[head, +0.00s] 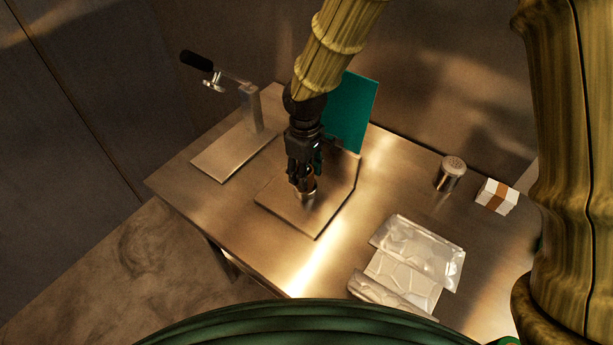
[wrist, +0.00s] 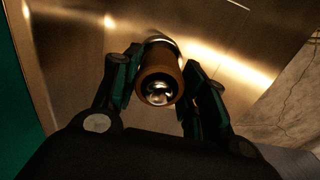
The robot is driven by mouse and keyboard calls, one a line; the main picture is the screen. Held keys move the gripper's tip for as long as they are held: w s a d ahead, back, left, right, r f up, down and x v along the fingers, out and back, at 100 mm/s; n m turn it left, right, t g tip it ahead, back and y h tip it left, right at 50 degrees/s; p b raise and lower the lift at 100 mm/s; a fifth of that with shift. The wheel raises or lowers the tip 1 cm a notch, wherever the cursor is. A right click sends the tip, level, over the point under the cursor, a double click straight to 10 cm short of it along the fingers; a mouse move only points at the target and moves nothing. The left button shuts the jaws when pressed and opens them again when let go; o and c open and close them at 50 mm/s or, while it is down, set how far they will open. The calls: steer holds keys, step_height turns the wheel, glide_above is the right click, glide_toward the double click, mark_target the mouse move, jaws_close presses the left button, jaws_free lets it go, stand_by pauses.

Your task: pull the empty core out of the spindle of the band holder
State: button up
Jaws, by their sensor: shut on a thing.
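In the wrist view a brown cylindrical core (wrist: 160,68) sits between the two fingers of my gripper (wrist: 161,88). A shiny metal spindle end (wrist: 159,94) shows inside the core's opening. My gripper is shut on the core, one finger on each side. In the head view my gripper (head: 303,185) points down over the metal base plate of the band holder (head: 275,208), with the core's lower part near the plate. A teal upright panel (head: 352,112) stands behind my gripper. My fingers hide much of the core in the head view.
A press with a black handle (head: 197,61) and flat plate (head: 225,158) stands at the left. A metal shaker (head: 450,174), a white box with a brown band (head: 496,197) and a clear plastic packet (head: 415,255) lie at the right.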

steer(key=shift+r, duration=0.1)
step_height(320, 180, up, 9)
steer(key=b, duration=0.2)
steer(key=shift+r+b, duration=0.2)
steer(key=shift+b, duration=0.1)
steer(key=shift+r+p, duration=1.55)
steer(key=shift+r, duration=0.15)
steer(key=shift+r, duration=0.1)
steer(key=shift+r+p, duration=1.45)
steer(key=shift+p, duration=0.15)
step_height(320, 180, up, 3)
steer(key=p, duration=0.3)
steer(key=shift+f, duration=0.1)
